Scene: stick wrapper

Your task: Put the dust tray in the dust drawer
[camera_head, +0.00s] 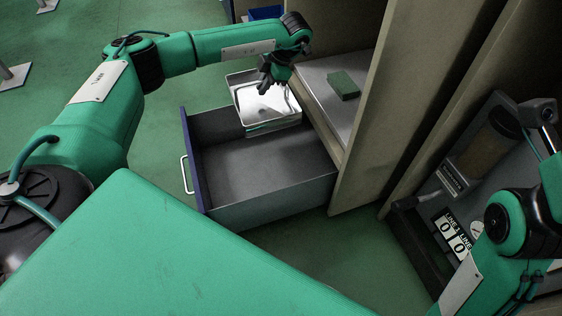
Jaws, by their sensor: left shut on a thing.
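The dust tray (268,112) is a shallow white, shiny open box at the far side of the open drawer. My left gripper (268,84) reaches down from above and is shut on its upper part; the exact contact is dark and small. The tray overlaps the drawer's far wall in the picture, and I cannot tell whether it touches it. The dust drawer (262,170) is pulled out of the cabinet, with grey walls, a bare floor and a blue front with a white handle (187,174). My right arm shows at the right edge, but its gripper is not visible.
The beige cabinet (360,150) stands right of the drawer, with a grey shelf holding a green block (343,85). A grey box edge (240,78) shows behind the tray. A machine panel with a "LINE" counter (452,235) is at right. Green floor lies left of the drawer.

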